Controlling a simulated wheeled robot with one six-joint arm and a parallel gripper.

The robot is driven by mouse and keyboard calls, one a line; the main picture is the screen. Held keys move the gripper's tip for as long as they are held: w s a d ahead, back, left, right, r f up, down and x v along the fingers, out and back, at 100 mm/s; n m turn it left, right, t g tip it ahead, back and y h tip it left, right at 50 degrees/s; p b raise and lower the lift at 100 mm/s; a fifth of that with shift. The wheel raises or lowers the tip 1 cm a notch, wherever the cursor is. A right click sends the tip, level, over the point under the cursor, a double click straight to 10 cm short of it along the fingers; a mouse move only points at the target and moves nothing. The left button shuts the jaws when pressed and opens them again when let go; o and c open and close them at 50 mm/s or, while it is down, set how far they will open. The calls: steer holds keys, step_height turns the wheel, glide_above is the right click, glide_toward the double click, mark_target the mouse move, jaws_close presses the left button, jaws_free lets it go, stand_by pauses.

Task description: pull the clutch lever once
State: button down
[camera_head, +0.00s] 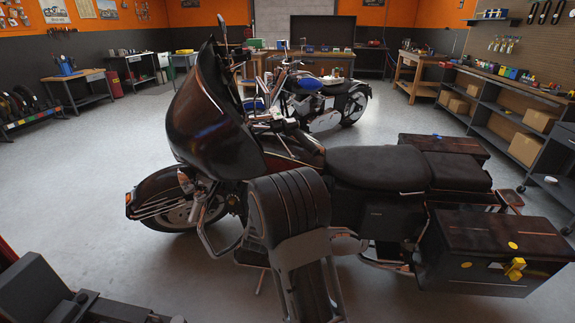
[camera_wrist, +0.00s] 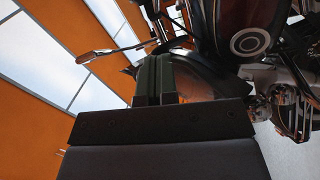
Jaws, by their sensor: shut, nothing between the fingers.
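A dark touring motorcycle (camera_head: 370,165) stands side-on in the head view, its front to the left. Its tall dark fairing (camera_head: 208,108) hides part of the handlebar area. Chrome handlebar parts (camera_head: 270,122) show just behind the fairing, but I cannot single out the clutch lever. My gripper (camera_wrist: 157,60) is at the lower middle of the wrist view, its fingers together and empty. A chrome stem with a flat end, likely a mirror (camera_wrist: 98,53), shows left of the fingertips. A glossy dark rounded part (camera_wrist: 200,80) lies behind the fingers. My gripper is not distinguishable in the head view.
My arm crosses the motorcycle's near side in the head view. A dark saddlebag (camera_head: 485,245) juts out at the lower right. A second motorcycle (camera_head: 325,100) with a blue tank stands behind. Shelving (camera_head: 505,120) lines the right wall. Open floor (camera_head: 80,165) lies at the left.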

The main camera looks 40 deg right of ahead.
steer(key=s+d+x, duration=0.1)
steer(key=d+x, duration=0.1)
steer(key=x, duration=1)
steer(key=shift+d+f, duration=0.2)
steer(key=shift+d, duration=0.05)
steer(key=shift+s, duration=0.1)
steer(key=shift+d, duration=0.1)
